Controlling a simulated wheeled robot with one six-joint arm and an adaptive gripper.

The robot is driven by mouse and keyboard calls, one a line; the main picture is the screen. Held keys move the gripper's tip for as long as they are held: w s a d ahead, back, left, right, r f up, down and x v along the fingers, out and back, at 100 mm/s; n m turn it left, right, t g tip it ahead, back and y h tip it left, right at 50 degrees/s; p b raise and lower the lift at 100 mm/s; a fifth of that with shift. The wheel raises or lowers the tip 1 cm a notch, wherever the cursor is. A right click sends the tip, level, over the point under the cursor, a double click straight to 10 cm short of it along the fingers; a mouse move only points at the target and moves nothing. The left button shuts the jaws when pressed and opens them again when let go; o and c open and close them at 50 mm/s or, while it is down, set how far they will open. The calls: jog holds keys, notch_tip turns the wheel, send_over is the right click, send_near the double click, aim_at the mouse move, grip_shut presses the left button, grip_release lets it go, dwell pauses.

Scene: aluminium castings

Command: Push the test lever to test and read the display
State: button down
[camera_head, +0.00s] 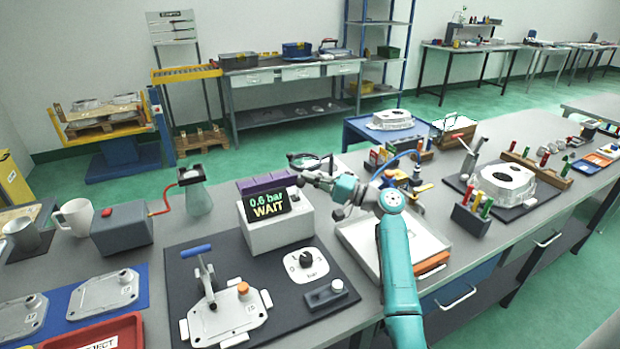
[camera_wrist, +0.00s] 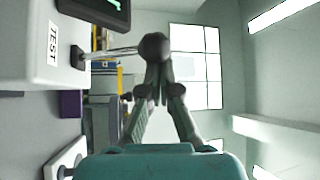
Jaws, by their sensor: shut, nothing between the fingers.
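The white tester box (camera_head: 275,228) stands at the back of a dark mat; its display (camera_head: 267,206) reads "0.6 bar" in green and "WAIT" in yellow. In the wrist view the box carries a TEST label (camera_wrist: 53,43), and the test lever (camera_wrist: 112,50) sticks out from its side, ending in a dark ball knob (camera_wrist: 153,46). My gripper (camera_wrist: 159,66) is shut and empty, its fingertips at the knob; I cannot tell whether they touch it. In the head view my gripper (camera_head: 307,178) is at the box's upper right, and the lever is hard to make out.
A casting (camera_head: 225,318) sits under a blue-handled clamp (camera_head: 196,251) on the mat, with a dial (camera_head: 306,260) to its right. A white tray (camera_head: 368,262) lies beneath my arm. A purple bin (camera_head: 252,187) stands behind the tester.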

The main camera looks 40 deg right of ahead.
jog(key=shift+a+f, duration=0.1)
jog(key=shift+f, duration=0.05)
jog(key=v, duration=1.2)
dwell(0.4)
